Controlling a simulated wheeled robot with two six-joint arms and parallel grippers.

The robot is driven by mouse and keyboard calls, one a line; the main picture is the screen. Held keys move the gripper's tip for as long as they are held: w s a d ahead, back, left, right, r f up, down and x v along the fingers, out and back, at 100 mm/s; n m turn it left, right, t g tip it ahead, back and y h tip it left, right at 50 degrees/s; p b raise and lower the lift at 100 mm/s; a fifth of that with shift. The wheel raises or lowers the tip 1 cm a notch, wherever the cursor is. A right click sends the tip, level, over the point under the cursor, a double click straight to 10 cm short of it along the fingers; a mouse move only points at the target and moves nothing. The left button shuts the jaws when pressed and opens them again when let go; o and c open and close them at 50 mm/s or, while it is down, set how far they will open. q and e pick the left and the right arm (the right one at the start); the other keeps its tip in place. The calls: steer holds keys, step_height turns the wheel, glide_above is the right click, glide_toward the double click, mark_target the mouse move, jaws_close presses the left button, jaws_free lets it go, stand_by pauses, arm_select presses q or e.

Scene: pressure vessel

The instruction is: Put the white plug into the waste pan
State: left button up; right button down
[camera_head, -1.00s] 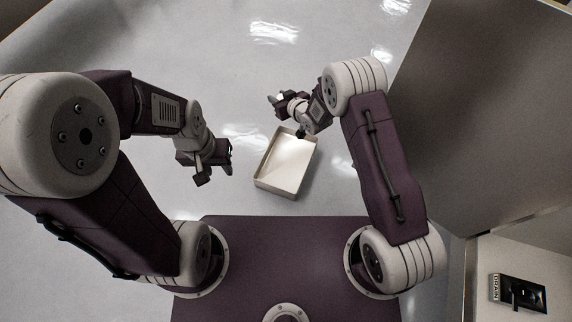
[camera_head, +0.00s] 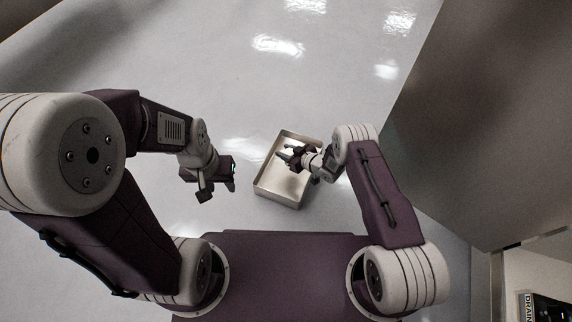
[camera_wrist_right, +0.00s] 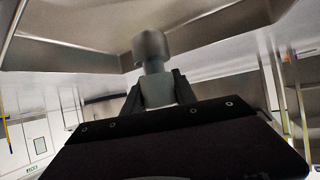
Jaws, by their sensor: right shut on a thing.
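The pale, shallow rectangular waste pan (camera_head: 277,190) sits on the floor ahead of my base in the head view. My right gripper (camera_head: 287,157) is over the pan, toward its far side. In the right wrist view, my right gripper (camera_wrist_right: 158,92) is shut on the white plug (camera_wrist_right: 151,50), a light grey piece with a wider round head. The head of the plug shows against the pale pan (camera_wrist_right: 95,50). The exact height above the pan cannot be told. My left gripper (camera_head: 222,178) is left of the pan and apart from it; its jaw opening is unclear.
A large grey panel (camera_head: 480,120) rises on the right, past my right arm. A dark box marked DRAIN (camera_head: 545,308) shows at the lower right. The glossy floor (camera_head: 190,60) beyond the pan is clear.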

steer(key=shift+f, duration=0.35)
step_height(320, 180, down, 4)
steer(key=b, duration=0.3)
steer(key=shift+b, duration=0.35)
steer(key=shift+r, duration=0.3)
steer(key=shift+f, duration=0.25)
steer(key=c, duration=1)
jaws_free()
arm_select(q)
step_height(320, 180, down, 4)
steer(key=shift+f, duration=0.2)
arm_select(e)
steer(key=shift+r, duration=0.1)
